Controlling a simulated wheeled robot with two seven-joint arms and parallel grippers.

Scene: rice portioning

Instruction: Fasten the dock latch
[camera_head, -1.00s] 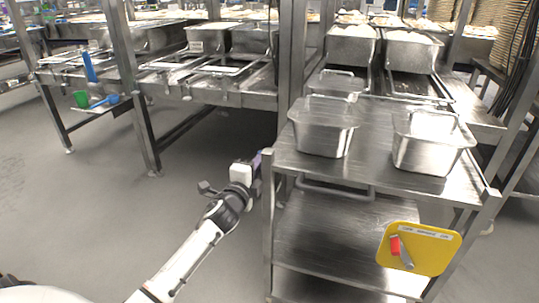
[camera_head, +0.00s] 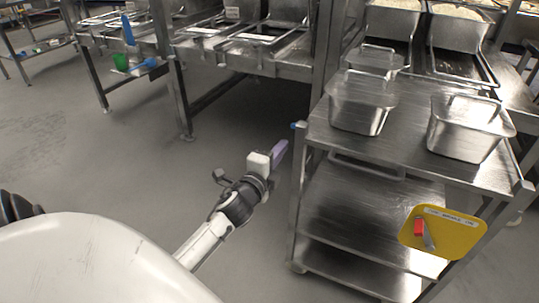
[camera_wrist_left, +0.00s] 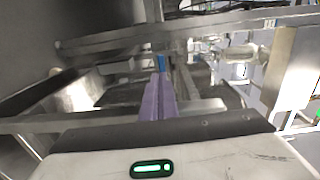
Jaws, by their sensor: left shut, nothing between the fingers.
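My left gripper (camera_head: 279,152) has purple fingers, pressed together and empty. It points toward the left edge of the steel cart (camera_head: 297,205), slightly apart from it in the head view. A small blue piece (camera_head: 298,125) sits at the cart's upper left corner; a blue spot (camera_wrist_left: 161,63) also shows just beyond the shut fingers (camera_wrist_left: 157,100) in the left wrist view. A yellow plate (camera_head: 455,236) with a red-tipped lever (camera_head: 419,228) is at the cart's lower right front. Which of these is the dock latch I cannot tell. My right gripper is not in view.
Steel counters (camera_head: 245,58) with trays run along the back. A green cup (camera_head: 120,63) is on a low shelf at the left. The floor (camera_head: 100,160) left of the cart is clear.

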